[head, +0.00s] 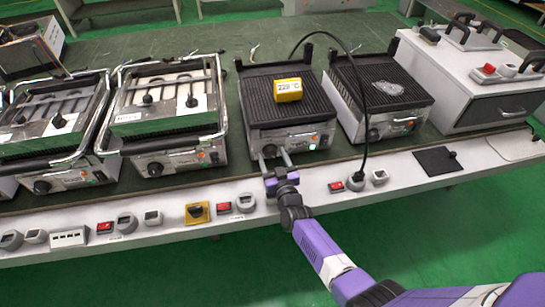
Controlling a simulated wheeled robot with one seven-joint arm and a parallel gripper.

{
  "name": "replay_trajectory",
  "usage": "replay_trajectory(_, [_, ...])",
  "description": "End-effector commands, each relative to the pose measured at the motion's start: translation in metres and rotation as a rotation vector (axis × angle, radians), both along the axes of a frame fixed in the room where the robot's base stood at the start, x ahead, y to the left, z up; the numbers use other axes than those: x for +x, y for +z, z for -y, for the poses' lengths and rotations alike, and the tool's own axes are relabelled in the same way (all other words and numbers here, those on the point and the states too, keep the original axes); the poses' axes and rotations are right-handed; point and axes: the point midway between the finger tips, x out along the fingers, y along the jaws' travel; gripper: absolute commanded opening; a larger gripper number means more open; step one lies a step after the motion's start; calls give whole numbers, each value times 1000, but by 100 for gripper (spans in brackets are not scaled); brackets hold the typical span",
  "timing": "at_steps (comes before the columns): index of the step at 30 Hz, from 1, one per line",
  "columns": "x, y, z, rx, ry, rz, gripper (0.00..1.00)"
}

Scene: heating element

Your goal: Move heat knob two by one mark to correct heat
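The middle grill (285,100) has a ribbed black plate with a yellow display block (288,90) on it, which appears to read 220 °C. On the grill's metal front panel, a dark round knob (269,150) shows between my fingertips. A green light (313,147) is lit to its right. My gripper (272,157) comes up from the table's front edge, its two silver fingers apart and pointing at the panel. I cannot tell whether either finger touches the knob. Which knob counts as heat knob two is not readable, and its marks are too small to see.
Another grill (378,95) stands close on the right, with a black cable hanging in front. Two grills with raised metal handles (170,105) stand left. The white front ledge (140,222) carries red switches, dials and a yellow switch (198,212). A white unit (475,80) stands far right.

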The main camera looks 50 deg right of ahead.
Motion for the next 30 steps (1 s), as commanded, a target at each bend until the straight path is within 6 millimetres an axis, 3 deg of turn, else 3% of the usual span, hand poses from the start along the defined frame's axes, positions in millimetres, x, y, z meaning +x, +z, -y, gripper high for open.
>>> replay_trajectory(11, [-4, 0, -3, 1, 1, -1, 63])
replay_trajectory(24, [-60, 2, -34, 2, 2, -1, 63])
replay_trajectory(30, [-68, 2, -39, 1, 1, -1, 63])
